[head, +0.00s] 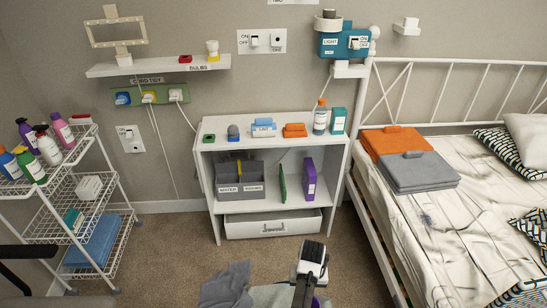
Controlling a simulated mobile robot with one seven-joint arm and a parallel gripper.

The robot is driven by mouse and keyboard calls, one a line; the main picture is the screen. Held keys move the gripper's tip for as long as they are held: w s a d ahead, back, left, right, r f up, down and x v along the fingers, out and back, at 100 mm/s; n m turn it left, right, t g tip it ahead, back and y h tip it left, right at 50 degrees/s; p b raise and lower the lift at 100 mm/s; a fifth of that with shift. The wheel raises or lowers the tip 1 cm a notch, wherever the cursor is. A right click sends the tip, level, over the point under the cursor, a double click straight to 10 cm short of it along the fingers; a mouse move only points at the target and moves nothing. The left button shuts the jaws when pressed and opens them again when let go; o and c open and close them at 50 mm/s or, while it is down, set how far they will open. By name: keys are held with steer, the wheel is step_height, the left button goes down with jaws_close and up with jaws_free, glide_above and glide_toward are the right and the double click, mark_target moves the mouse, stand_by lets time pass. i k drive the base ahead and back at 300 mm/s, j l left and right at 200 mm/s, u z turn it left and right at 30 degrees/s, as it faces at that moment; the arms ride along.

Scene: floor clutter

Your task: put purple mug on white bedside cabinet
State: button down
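The white bedside cabinet (212,212) stands against the wall in the middle of the head view. It has a top with small items, an open shelf and a drawer at the bottom. My gripper (310,268) is at the bottom centre, low over the floor in front of the cabinet. Its fingertips are not clearly seen. A small purple patch (317,301) shows beside it at the bottom edge; it may be the purple mug, but it is mostly hidden and I cannot tell if it is held.
The cabinet top holds a blue lint box (263,128), an orange item (294,130), a bottle (320,117) and a teal box (338,121). A grey cloth (226,286) lies left of my gripper. A wire trolley (85,215) stands left, a bed (440,230) right.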

mark_target(312, 122)
steer(key=i+u, duration=0.25)
steer(key=i, duration=0.6)
